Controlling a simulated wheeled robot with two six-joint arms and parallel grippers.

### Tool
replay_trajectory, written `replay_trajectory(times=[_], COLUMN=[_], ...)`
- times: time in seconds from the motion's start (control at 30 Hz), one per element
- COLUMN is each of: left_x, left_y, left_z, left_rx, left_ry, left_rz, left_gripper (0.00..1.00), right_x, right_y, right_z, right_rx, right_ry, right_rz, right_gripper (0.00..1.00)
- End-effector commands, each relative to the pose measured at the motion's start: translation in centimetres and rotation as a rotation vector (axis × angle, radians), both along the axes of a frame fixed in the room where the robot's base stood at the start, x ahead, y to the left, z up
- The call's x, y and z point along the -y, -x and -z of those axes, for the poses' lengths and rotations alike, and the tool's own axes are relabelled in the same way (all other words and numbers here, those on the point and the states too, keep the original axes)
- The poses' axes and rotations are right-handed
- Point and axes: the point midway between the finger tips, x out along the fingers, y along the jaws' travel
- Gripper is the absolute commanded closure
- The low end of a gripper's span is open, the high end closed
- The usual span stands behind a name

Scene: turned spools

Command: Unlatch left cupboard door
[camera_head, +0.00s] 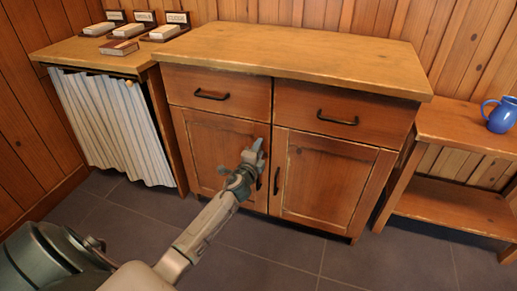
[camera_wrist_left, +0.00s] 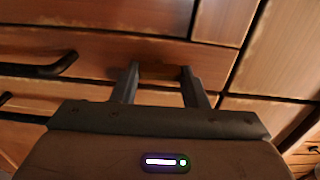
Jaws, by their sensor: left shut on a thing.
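The left cupboard door (camera_head: 205,150) is a framed wooden panel below the left drawer, and it looks closed. My left gripper (camera_head: 257,150) is at the upper right part of this door, near the seam between the two doors. In the left wrist view my gripper (camera_wrist_left: 160,70) has its two dark fingers on either side of a small wooden piece (camera_wrist_left: 160,74), which looks like the latch. The gripper is shut on it. In the head view the gripper hides this piece. My right gripper is not in view.
The right cupboard door (camera_head: 325,180) has a dark upright handle (camera_head: 276,181). Two drawers with dark handles (camera_head: 338,118) sit above the doors. A striped curtain (camera_head: 115,125) hangs at left. A side table (camera_head: 470,130) with a blue mug (camera_head: 502,115) stands at right. The tiled floor in front is clear.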

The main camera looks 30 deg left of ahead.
Motion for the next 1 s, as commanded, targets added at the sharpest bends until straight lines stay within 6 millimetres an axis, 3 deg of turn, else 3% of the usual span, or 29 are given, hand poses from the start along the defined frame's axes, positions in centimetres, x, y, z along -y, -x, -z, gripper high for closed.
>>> replay_trajectory(times=[0.6, 0.63, 0.73, 1.0], left_x=[0.07, 0.07, 0.06, 0.03], left_y=[0.01, 0.01, 0.02, 0.04], left_z=[0.09, 0.09, 0.08, 0.05], left_rx=[-0.01, -0.01, -0.01, -0.01], left_ry=[-0.042, -0.042, -0.042, -0.041], left_rz=[0.001, 0.001, 0.001, 0.0], left_gripper=[0.83, 0.58, 0.39, 0.38], right_x=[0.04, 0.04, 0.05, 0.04], right_y=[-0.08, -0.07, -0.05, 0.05], right_z=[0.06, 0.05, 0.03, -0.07], right_rx=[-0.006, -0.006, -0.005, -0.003], right_ry=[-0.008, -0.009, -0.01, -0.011], right_rz=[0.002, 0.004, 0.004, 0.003], right_gripper=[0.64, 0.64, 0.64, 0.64])
